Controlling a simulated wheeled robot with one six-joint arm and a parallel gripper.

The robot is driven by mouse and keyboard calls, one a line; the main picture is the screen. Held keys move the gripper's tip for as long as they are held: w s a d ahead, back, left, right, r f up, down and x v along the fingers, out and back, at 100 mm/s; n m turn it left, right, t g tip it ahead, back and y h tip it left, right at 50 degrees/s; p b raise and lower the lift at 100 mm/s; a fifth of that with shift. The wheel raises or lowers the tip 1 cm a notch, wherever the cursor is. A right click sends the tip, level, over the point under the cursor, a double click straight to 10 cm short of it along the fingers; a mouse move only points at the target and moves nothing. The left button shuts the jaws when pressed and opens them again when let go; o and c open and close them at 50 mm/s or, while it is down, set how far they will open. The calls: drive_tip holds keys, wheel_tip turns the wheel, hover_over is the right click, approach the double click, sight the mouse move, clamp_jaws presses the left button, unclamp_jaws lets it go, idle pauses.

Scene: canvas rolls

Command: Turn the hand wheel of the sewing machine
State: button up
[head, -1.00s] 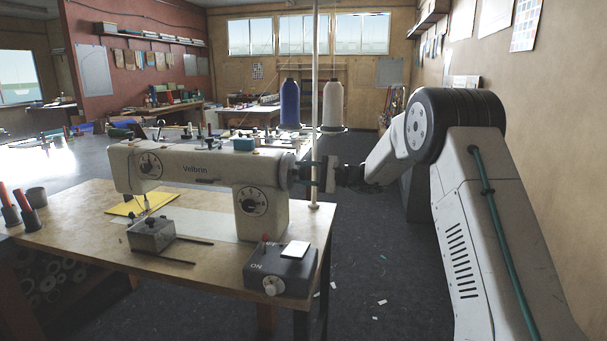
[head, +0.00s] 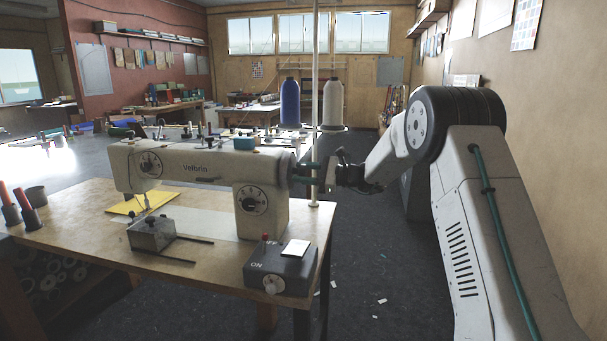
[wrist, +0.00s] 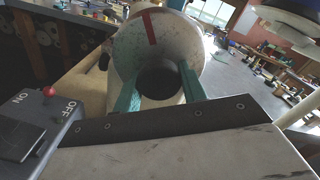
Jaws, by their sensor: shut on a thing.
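The pale sewing machine (head: 200,168), marked Velbrin, stands on the wooden table. Its hand wheel (head: 292,166) is at the right end of the machine, seen edge-on in the head view. In the wrist view the hand wheel (wrist: 152,45) is a worn pale disc with a red mark near its top and a dark round centre. My gripper (head: 304,172) reaches it from the right. In the wrist view the teal fingers of my gripper (wrist: 158,78) are shut on the wheel, one on each side of the dark centre. The exact contact at the fingertips is partly hidden.
A thread stand with blue (head: 290,103) and white (head: 333,103) cones rises behind the wheel. The floor right of the table is mostly clear.

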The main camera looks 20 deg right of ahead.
idle(0.4)
drive_tip(key=o, duration=1)
drive_tip(key=shift+c, duration=0.2)
drive_tip(key=shift+d, duration=0.1)
drive_tip(key=v, duration=0.7)
drive_tip(key=shift+s+d, duration=0.2)
drive_tip(key=shift+d, duration=0.05)
